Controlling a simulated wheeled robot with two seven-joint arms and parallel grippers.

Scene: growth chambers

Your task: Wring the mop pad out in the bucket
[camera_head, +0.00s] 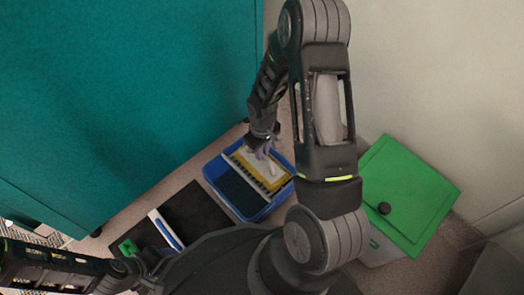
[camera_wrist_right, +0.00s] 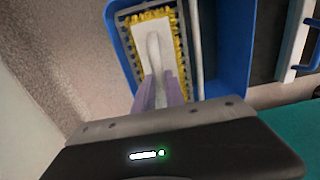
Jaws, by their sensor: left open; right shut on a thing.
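The blue bucket (camera_head: 219,188) stands on the floor, with a light bar across it and dark water or a dark floor on one side. The mop pad (camera_head: 270,183), yellow-fringed under a white plate, lies inside the bucket on the other side of the bar. In the right wrist view the pad (camera_wrist_right: 174,52) sits within a grey toothed frame (camera_wrist_right: 124,40). My right gripper (camera_head: 263,148) is above the pad, its purple fingers (camera_wrist_right: 160,91) shut on the pad's pale handle (camera_wrist_right: 154,52). My left gripper (camera_head: 146,262) is low at the left, away from the bucket; its fingers are hard to make out.
A teal cabinet (camera_head: 120,90) rises close behind the bucket at the left. A dark mat (camera_head: 203,213) with a white-and-blue item (camera_head: 165,229) and a green item (camera_head: 128,247) lie left of the bucket. A green-lidded bin (camera_head: 415,190) stands at the right.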

